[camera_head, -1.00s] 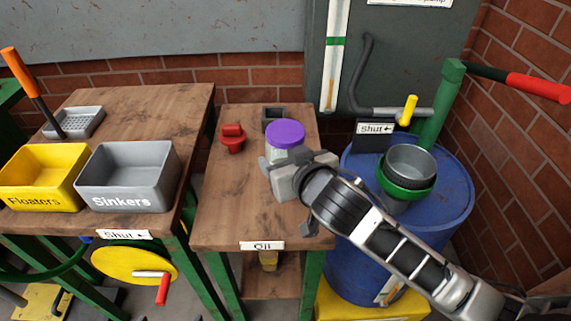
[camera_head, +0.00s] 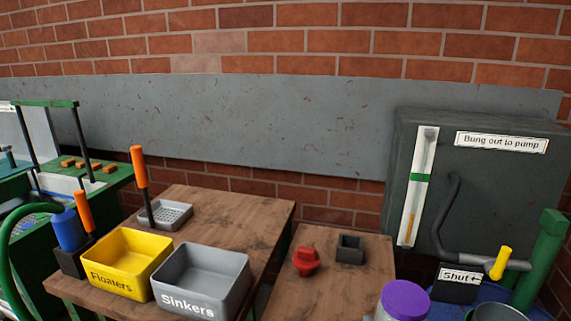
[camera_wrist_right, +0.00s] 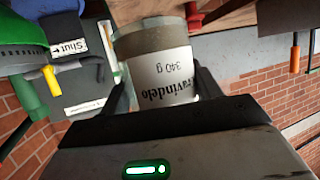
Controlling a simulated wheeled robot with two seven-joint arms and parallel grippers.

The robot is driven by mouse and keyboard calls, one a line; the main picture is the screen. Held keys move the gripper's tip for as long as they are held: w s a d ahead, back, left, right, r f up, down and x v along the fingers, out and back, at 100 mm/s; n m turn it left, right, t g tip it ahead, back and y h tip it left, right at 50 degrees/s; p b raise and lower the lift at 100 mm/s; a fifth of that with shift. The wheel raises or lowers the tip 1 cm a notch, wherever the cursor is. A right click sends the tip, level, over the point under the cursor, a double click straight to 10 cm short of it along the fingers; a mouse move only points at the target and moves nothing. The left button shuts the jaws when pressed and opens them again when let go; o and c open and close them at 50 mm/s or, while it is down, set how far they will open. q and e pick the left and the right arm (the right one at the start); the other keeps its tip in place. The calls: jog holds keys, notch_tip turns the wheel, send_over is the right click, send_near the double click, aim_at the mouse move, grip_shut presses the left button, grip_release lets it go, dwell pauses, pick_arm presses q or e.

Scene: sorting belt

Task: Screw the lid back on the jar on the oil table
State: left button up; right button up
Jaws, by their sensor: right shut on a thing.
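In the right wrist view the jar (camera_wrist_right: 165,65) shows as clear glass with a white label, upside down in the picture; the lid is hidden there. My right gripper (camera_wrist_right: 163,88) is shut on the jar, one finger on each side. The oil table (camera_head: 335,292) is the narrow wooden table behind and left of the jar. My left gripper is out of view.
A red fitting (camera_head: 306,262) and a dark square socket (camera_head: 350,250) stand on the oil table. A yellow bin (camera_head: 125,275) and a grey bin (camera_head: 203,280) stand on the left table. A grey cabinet (camera_head: 480,185) and a green post (camera_head: 540,260) are at the right.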

jog(key=shift+s+d+r, duration=0.2)
jog(key=shift+s+d, duration=0.15)
jog(key=shift+s, duration=0.1)
jog(key=shift+s+d+r, duration=0.15)
jog(key=shift+s+d, duration=0.15)
jog(key=shift+s, duration=0.15)
jog(key=w+a+n+g+y, duration=0.1)
jog(key=a+n+g+y, duration=0.2)
jog(key=a+n+y, duration=0.4)
jog(key=shift+a+r+n+y, duration=0.45)
jog(key=shift+a+y, duration=0.25)
jog(key=shift+a, duration=2.85)
